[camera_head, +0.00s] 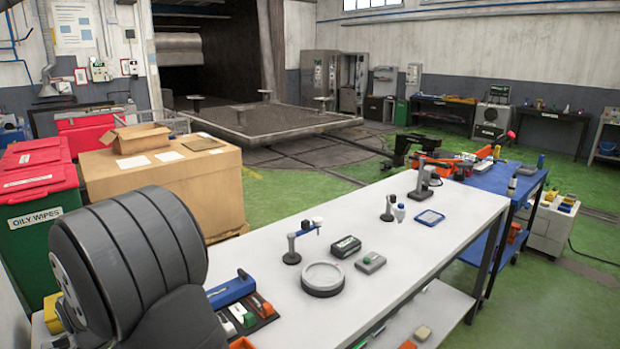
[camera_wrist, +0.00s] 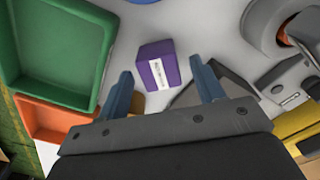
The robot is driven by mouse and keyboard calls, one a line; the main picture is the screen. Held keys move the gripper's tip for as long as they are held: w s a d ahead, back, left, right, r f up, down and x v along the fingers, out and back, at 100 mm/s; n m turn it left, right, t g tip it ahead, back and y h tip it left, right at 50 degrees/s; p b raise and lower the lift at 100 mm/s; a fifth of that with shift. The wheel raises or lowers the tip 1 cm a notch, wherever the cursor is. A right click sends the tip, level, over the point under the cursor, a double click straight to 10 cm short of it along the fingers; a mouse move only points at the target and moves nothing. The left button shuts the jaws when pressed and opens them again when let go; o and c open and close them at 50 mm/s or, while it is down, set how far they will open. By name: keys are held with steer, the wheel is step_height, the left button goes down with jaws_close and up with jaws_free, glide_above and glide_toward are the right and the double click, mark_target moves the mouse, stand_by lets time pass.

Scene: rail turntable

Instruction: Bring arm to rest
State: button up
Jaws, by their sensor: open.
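My gripper (camera_wrist: 162,88) shows in the wrist view with its two blue-grey fingers spread apart. A purple box (camera_wrist: 157,66) with a white label lies on the pale surface just beyond and between the fingertips. A small gap of bare surface shows around it, and nothing is held between the fingers. In the head view a large dark grey segmented part of my arm fills the lower left. My gripper is not visible in that view.
In the wrist view a green tray (camera_wrist: 99,75) and an orange bin (camera_wrist: 50,118) lie left, with grey and yellow items right.

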step_height(320, 180, down, 2)
steer(key=shift+f, duration=0.1)
step_height(320, 180, up, 13)
step_height(320, 180, down, 12)
steer(key=shift+f, duration=0.2)
steer(key=shift+r, duration=0.3)
step_height(320, 180, up, 4)
steer(key=shift+f, duration=0.2)
steer(key=w+d+r, duration=0.5)
steer(key=d+r, duration=0.2)
steer(key=d, duration=0.3)
steer(key=w+a+m, duration=0.5)
steer(key=w+m, duration=0.2)
steer(key=m, duration=0.2)
steer(key=s+a+f, duration=0.1)
steer(key=a+f, duration=0.1)
steer(key=a, duration=0.1)
steer(key=s+a+f, duration=0.1)
steer(key=a+f, duration=0.1)
steer(key=a, duration=0.2)
steer(key=s+a+f, duration=0.1)
steer(key=a+f, duration=0.1)
steer(key=a, duration=0.1)
steer(key=shift+s+a+f, duration=0.2)
steer(key=shift+s+a, duration=0.15)
steer(key=shift+s, duration=0.05)
steer(key=shift+s+a+f, duration=0.1)
steer(key=shift+a+f, duration=0.25)
steer(key=shift+f, duration=0.1)
